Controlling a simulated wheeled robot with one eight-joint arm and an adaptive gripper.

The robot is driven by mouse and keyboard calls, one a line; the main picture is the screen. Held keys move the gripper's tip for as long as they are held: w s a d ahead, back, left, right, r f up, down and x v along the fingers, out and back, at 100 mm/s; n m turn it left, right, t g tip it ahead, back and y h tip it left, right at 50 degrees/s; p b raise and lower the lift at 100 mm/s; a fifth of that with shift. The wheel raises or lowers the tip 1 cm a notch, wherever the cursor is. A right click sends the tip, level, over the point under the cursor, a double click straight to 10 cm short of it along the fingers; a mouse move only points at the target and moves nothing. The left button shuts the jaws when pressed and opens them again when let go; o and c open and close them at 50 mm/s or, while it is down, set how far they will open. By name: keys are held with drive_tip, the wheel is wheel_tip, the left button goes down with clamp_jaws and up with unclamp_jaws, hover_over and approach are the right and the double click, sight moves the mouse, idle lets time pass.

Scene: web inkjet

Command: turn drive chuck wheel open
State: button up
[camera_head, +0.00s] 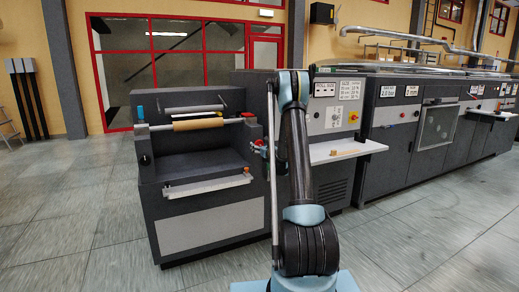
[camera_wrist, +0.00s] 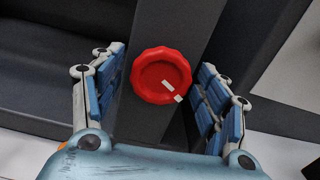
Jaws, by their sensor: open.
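A red scalloped chuck wheel (camera_wrist: 148,88) sits on a dark grey upright panel in the middle of the wrist view. It carries small white marks at its lower right. My gripper (camera_wrist: 161,68) is open, with one blue-padded finger on each side of the wheel. In the head view my gripper (camera_head: 262,148) is small, at the right side of the unwinder, partly behind my arm.
The grey unwinder (camera_head: 205,230) holds a brown roll (camera_head: 198,124) on a shaft. A white shelf (camera_head: 345,150) juts from the control cabinet on the right, and a long row of press cabinets follows. The floor (camera_head: 60,215) at the left is clear.

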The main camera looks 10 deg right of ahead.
drive_tip(key=shift+c, duration=0.6)
drive_tip(key=c, duration=1)
drive_tip(key=shift+o, duration=0.2)
